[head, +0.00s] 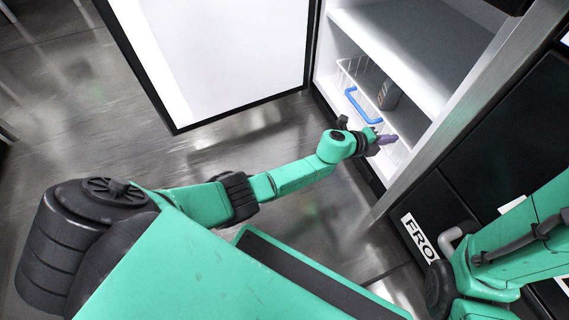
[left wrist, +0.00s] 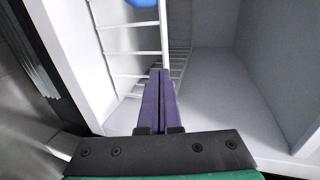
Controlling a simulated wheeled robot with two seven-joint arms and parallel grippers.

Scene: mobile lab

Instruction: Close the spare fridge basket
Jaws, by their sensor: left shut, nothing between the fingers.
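The fridge basket (head: 346,74) is a white wire basket in the lower part of the open fridge, with a blue handle (head: 362,108) across its front. In the left wrist view its white wire bars (left wrist: 133,53) stand ahead and left, and a bit of the blue handle (left wrist: 143,3) shows at the top edge. My left gripper (head: 388,139) is at the fridge opening, below and right of the handle. Its purple fingers (left wrist: 158,85) are shut with nothing between them, their tips close to the wire front; I cannot tell whether they touch it. My right gripper is out of view.
The fridge door (head: 220,50) stands open at the left. A white shelf (head: 410,40) lies above the basket. A grey item (head: 389,95) sits in or beside the basket. A dark cabinet (head: 480,170) with a white label stands at the right. The floor (head: 120,120) is clear.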

